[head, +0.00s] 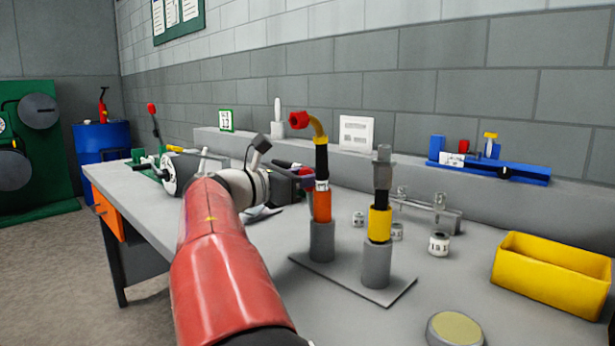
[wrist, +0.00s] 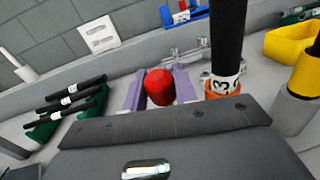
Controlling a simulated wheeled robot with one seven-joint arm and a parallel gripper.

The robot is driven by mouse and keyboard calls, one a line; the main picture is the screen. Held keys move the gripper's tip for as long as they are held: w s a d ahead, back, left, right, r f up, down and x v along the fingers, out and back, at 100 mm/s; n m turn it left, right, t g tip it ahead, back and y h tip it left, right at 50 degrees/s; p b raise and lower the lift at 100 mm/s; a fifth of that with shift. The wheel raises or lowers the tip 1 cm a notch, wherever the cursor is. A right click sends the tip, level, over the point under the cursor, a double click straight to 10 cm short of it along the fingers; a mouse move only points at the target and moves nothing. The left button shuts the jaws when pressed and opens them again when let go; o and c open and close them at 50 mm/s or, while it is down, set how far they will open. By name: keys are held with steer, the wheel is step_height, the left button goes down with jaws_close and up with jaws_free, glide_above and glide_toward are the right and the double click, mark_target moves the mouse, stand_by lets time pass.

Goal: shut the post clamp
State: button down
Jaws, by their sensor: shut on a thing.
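A grey base plate (head: 335,283) on the bench carries two upright posts in grey sockets. One post (head: 321,180) has an orange sleeve with a white numbered label, a black shaft and a bent yellow top ending in a red tip (head: 299,119). The other post (head: 380,222) has a yellow sleeve and a grey top. My gripper (head: 306,182) is beside the orange-sleeved post, near its label. In the wrist view its purple fingers (wrist: 159,89) are shut on a red knob (wrist: 160,86), left of that post (wrist: 224,84). The knob's attachment is hidden.
A yellow bin (head: 552,278) stands at right and a round grey disc (head: 455,329) at front. Small labelled cylinders (head: 438,244) and a low grey rack (head: 428,212) are behind the posts. A blue fixture (head: 490,168) is on the back ledge.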

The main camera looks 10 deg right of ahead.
steer(key=shift+s+a+f+b, duration=0.15)
steer(key=shift+a+f+b, duration=0.2)
steer(key=shift+b, duration=0.5)
steer(key=h+b, duration=0.1)
steer(key=b, duration=0.1)
steer(key=s+a+t+h+b, duration=0.1)
steer(key=b, duration=0.1)
steer(key=a+f+m+t+h+b, duration=0.1)
steer(key=h+b, duration=0.1)
steer(key=shift+s+a, duration=0.25)
steer(key=shift+s, duration=0.15)
steer(key=c, duration=1.4)
jaws_free()
steer(key=shift+v, duration=3.95)
